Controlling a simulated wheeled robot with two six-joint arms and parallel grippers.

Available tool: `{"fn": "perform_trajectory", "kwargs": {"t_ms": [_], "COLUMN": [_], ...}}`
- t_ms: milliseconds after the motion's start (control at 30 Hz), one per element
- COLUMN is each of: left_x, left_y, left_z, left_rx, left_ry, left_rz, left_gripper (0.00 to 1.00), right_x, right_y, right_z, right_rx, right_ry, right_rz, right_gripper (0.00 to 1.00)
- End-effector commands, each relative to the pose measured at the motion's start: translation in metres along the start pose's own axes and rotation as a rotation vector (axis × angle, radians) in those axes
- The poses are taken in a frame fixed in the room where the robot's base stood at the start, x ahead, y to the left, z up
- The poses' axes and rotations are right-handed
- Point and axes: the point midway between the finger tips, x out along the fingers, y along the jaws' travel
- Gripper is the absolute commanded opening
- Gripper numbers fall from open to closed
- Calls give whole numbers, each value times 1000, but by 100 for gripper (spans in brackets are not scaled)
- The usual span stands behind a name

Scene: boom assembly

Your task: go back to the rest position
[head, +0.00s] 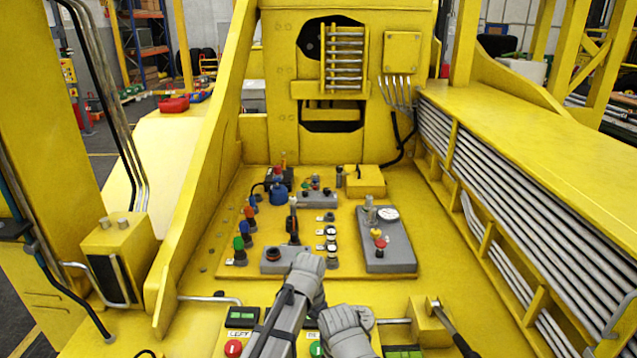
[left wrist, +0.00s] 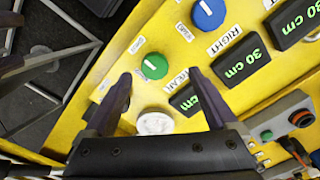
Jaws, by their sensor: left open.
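My left gripper (left wrist: 159,77) shows in the left wrist view with its two dark fingers spread apart and nothing held between them. A green knob (left wrist: 154,66) on the yellow panel appears between the fingertips, and a white round knob (left wrist: 155,123) shows between the fingers nearer the palm. I cannot tell whether a finger touches the panel. In the head view only a small dark curved shape shows at the bottom edge, left of the middle, and I cannot tell if it is the gripper tip. My right gripper is in neither view.
A blue knob (left wrist: 208,13) and black displays reading 30 cm (left wrist: 240,63) lie beside the gripper. In the head view, a yellow control deck (head: 210,245) carries several buttons and a gauge box (head: 385,240). Grey pipes (head: 490,180) run along the right.

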Motion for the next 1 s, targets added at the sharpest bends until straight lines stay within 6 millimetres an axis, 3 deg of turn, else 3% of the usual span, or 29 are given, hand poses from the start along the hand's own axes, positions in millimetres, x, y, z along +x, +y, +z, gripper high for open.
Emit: {"fn": "perform_trajectory", "kwargs": {"t_ms": [33,100,300,667,700,1000], "left_x": [0,0,-1,-2,8,43], "left_y": [-6,-15,-35,-47,-42,-2], "left_z": [22,46,105,179,170,156], "left_rx": [-61,-156,-411,-735,-707,-592], "left_ry": [5,12,33,62,54,5], "left_rz": [-3,-6,-15,-26,-26,-40], "left_gripper": [91,91,91,91,91,91], "right_x": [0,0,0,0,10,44], "right_y": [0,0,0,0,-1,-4], "right_z": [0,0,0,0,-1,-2], "right_rx": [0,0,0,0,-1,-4], "right_ry": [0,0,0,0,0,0], "right_rz": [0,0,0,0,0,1], "right_gripper": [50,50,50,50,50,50]}}
